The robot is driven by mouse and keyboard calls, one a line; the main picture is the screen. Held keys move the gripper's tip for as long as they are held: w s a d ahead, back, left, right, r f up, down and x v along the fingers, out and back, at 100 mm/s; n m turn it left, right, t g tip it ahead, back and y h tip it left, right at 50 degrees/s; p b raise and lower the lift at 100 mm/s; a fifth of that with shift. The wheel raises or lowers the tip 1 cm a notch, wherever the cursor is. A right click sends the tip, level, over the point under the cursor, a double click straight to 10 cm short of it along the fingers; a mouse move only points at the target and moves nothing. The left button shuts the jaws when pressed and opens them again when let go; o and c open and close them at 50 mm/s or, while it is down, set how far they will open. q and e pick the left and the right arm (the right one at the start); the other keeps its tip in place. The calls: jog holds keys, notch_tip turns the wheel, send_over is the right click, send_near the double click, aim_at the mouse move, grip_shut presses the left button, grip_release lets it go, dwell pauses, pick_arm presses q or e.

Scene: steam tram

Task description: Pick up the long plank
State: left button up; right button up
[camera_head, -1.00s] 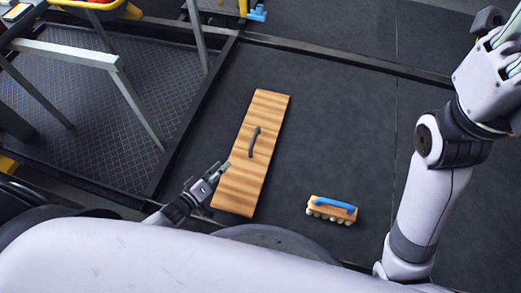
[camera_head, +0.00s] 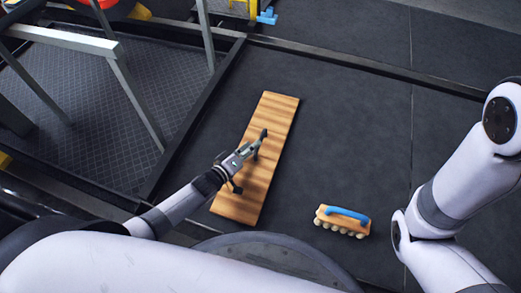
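The long plank (camera_head: 252,190) is a striped wooden board lying flat on the dark floor, slanting from lower left to upper right. A dark handle (camera_head: 262,138) stands on its middle. My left gripper (camera_head: 254,152) is over the plank, with its fingertips close to or at the handle. They overlap the handle in the picture, so I cannot tell whether they touch it or how far apart they are. A dark patch below the gripper looks like its shadow. My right arm shows at the right edge, but its gripper is out of view.
A smaller wooden block (camera_head: 342,221) with a blue handle and several pale round pieces along its lower edge lies right of the plank. A grey metal frame (camera_head: 137,100) stands over a ribbed floor panel at the left. The floor right of the plank is largely clear.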

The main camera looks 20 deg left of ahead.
pick_arm(q)
jog(key=b+x, duration=0.2)
jog(key=x, duration=0.2)
jog(key=shift+f+b, duration=0.1)
jog(key=shift+b, duration=0.25)
grip_shut()
jog(key=shift+d, duration=0.1)
dwell(0.3)
jog(key=shift+w+r, duration=0.1)
jog(key=shift+r, duration=0.2)
